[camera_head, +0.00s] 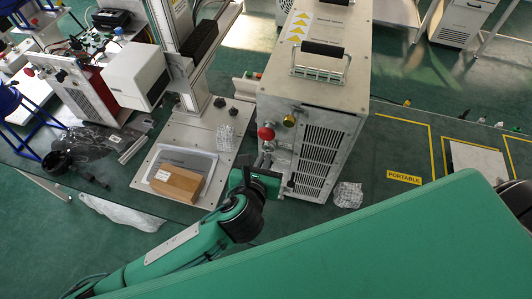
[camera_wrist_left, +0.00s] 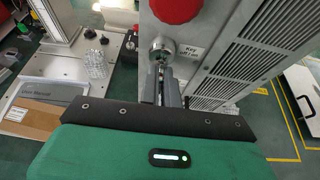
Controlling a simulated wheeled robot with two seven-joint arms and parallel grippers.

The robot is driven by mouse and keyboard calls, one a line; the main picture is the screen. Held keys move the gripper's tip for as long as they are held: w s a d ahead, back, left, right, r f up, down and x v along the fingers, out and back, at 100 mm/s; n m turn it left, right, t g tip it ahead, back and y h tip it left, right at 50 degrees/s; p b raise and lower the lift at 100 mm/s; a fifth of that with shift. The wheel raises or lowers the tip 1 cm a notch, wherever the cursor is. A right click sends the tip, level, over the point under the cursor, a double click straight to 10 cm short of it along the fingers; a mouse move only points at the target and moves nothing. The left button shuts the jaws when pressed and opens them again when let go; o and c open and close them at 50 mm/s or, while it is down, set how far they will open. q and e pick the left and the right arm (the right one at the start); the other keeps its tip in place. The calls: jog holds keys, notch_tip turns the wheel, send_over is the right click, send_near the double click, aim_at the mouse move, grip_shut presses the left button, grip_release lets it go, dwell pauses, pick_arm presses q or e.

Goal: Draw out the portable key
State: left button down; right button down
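The portable key (camera_wrist_left: 161,68) is a thin metal piece at the round silver key switch (camera_wrist_left: 162,48) on the front of the grey machine; a "Key" label sits beside the switch. My left gripper (camera_wrist_left: 163,88) points at the switch, its two fingers close together on either side of the key, seemingly shut on it. The key still appears to be at the switch; how deep it sits is hidden. In the head view, my left gripper (camera_head: 262,172) is at the machine's lower front left, and the key is too small to make out. My right gripper is not in view.
A red knob (camera_head: 266,132) sits just above the switch on the grey machine (camera_head: 315,100). A vented panel is to its right. A user manual and brown box (camera_head: 178,183) lie at left. A yellow-marked "PORTABLE" area (camera_head: 404,178) is bare at right.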

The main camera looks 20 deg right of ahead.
pick_arm(q)
jog(key=shift+s+a+p, duration=0.35)
jog(key=shift+s+p, duration=0.2)
jog(key=shift+s, duration=0.05)
jog(key=shift+s+a+f+p, duration=0.1)
jog(key=shift+s+a+p, duration=0.45)
jog(key=shift+s, duration=0.25)
jog(key=shift+s+a+f+p, duration=0.1)
jog(key=shift+s+a+p, duration=0.4)
jog(key=shift+s, duration=0.3)
jog(key=shift+s+a+f+p, duration=0.1)
jog(key=shift+s+a+p, duration=0.4)
jog(key=shift+s, duration=0.3)
